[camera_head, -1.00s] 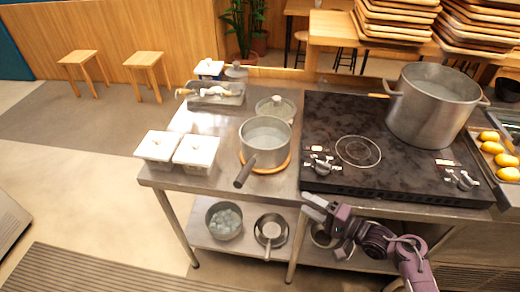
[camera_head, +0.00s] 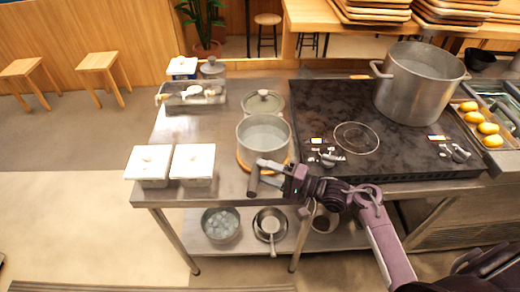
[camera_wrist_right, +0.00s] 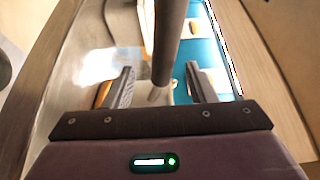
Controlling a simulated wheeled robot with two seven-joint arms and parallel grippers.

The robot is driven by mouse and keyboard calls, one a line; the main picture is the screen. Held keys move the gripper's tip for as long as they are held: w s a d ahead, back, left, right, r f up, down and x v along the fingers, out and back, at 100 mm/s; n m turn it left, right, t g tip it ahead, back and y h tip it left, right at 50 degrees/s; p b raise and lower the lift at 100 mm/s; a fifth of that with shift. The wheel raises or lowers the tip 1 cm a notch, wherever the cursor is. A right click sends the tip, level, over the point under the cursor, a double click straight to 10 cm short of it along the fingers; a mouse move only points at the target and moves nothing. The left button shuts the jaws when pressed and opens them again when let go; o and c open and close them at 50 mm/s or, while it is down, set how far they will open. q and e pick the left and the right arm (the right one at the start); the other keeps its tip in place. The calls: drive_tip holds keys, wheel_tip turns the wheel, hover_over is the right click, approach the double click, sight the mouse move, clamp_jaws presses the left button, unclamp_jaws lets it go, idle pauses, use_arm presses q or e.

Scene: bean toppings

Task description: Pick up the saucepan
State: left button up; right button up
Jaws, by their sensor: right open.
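The grey saucepan (camera_head: 264,132) stands upright on a round wooden trivet (camera_head: 285,164) on the steel counter, left of the stove. Its dark handle (camera_head: 253,182) points toward me past the counter's front edge. My right gripper (camera_head: 262,174) is open at the handle, coming in from the right. In the right wrist view the handle (camera_wrist_right: 168,40) runs between the two spread fingers (camera_wrist_right: 160,88), with a gap on each side. My left gripper is not in view.
Two white lidded containers (camera_head: 170,164) stand left of the saucepan. A large stockpot (camera_head: 418,85) is on the stove (camera_head: 345,105). A bowl (camera_head: 221,224) and a small pan (camera_head: 270,226) sit on the shelf below.

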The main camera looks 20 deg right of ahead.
drive_tip(key=p+x, duration=0.1)
drive_tip(key=x, duration=0.3)
drive_tip(key=shift+w+r, duration=0.15)
drive_tip(key=shift+w, duration=0.05)
drive_tip(key=shift+w+a, duration=0.25)
drive_tip(key=shift+a, duration=0.05)
drive_tip(key=shift+s, duration=0.1)
drive_tip(key=shift+c, duration=0.2)
clamp_jaws()
drive_tip(key=shift+d, duration=0.1)
idle(0.5)
